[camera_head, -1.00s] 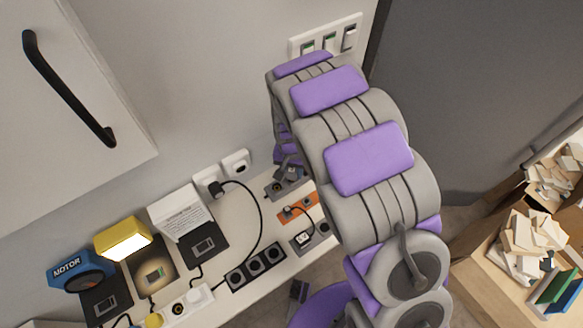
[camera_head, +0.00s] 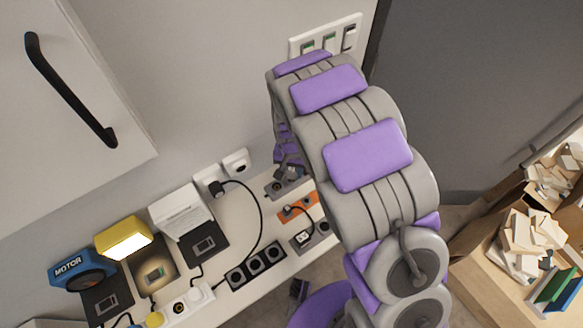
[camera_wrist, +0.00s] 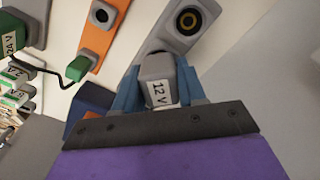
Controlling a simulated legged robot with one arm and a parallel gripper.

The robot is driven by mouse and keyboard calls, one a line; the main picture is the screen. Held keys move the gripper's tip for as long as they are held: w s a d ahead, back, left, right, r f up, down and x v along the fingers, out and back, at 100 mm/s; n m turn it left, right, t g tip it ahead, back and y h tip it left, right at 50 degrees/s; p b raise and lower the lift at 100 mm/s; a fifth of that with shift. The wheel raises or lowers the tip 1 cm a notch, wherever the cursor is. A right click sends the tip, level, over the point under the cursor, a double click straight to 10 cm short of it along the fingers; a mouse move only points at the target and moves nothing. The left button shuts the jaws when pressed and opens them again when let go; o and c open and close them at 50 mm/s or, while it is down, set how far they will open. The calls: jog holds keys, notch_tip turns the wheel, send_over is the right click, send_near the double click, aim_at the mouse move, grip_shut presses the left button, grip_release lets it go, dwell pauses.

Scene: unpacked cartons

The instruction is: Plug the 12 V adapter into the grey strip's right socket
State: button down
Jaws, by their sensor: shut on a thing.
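The grey strip (camera_wrist: 172,38) runs diagonally in the wrist view. One round socket (camera_wrist: 188,20) shows empty at its upper end. In the head view the strip (camera_head: 271,190) lies at the back of the bench, with its left socket (camera_head: 277,187) visible. My gripper (camera_wrist: 158,98) is shut on the grey 12 V adapter (camera_wrist: 157,68), whose white label faces the wrist camera. The adapter is over the strip's other end and hides the right socket. I cannot tell whether its pins are in. In the head view my gripper (camera_head: 289,165) is partly hidden by my arm.
An orange strip (camera_wrist: 98,48) with a green plug (camera_wrist: 77,70) is beside the grey strip. A 24 V plug (camera_wrist: 14,42) is farther left. A black strip (camera_head: 255,266), a white strip (camera_head: 187,309) and wall sockets (camera_head: 236,163) are left in the head view.

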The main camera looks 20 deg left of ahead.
jog(key=shift+f+p, duration=0.35)
jog(key=shift+f, duration=0.3)
dwell(1.5)
jog(key=c, duration=0.6)
grip_release()
jog(key=shift+o, duration=0.2)
